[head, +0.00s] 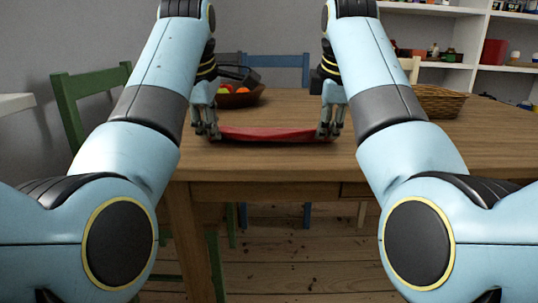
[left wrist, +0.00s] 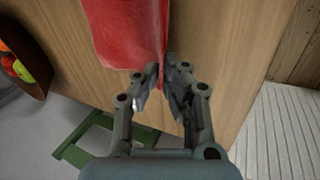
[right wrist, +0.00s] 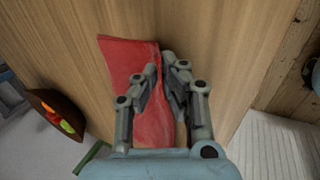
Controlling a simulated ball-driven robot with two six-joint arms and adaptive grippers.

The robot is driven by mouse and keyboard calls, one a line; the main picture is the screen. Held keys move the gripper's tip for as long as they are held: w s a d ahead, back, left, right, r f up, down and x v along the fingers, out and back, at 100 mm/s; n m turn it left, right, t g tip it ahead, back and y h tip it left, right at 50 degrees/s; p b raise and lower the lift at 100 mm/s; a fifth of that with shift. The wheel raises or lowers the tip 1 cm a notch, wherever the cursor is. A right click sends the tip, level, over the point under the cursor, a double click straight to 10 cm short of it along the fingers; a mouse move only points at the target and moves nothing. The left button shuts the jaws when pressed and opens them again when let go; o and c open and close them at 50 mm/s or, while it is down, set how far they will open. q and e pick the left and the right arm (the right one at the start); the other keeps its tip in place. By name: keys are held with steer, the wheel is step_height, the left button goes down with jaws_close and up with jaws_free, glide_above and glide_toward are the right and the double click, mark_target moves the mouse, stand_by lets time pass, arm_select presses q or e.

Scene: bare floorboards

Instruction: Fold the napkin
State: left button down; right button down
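The red napkin (head: 272,134) lies near the front edge of the wooden table. Its near edge sags slightly between my two grippers. My left gripper (head: 207,132) is at the napkin's left end; in the left wrist view its fingertips (left wrist: 163,68) are closed together with the napkin's edge (left wrist: 128,32) between them. My right gripper (head: 330,131) is at the right end; in the right wrist view its fingertips (right wrist: 160,64) pinch the edge of the napkin (right wrist: 125,58). The napkin's far part is mostly hidden in the head view by its near edge.
A brown bowl of fruit (head: 238,98) stands behind the left gripper. A wicker basket (head: 440,101) stands at the right on the table (head: 480,140). A green chair (head: 85,95) is at the left and a blue chair (head: 277,62) behind. The tabletop behind the napkin looks clear.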

arm_select(q)
steer(key=shift+s+f, duration=0.15)
steer(key=shift+f, duration=0.25)
arm_select(e)
steer(key=shift+s+f, duration=0.15)
steer(key=shift+f, duration=0.25)
arm_select(q)
steer(key=shift+s+r, duration=0.1)
steer(key=shift+s, duration=0.05)
arm_select(e)
steer(key=shift+s+r, duration=0.1)
steer(key=shift+s, duration=0.05)
arm_select(q)
steer(key=c, duration=1.2)
jaws_free()
arm_select(e)
steer(key=c, duration=1.2)
jaws_free()
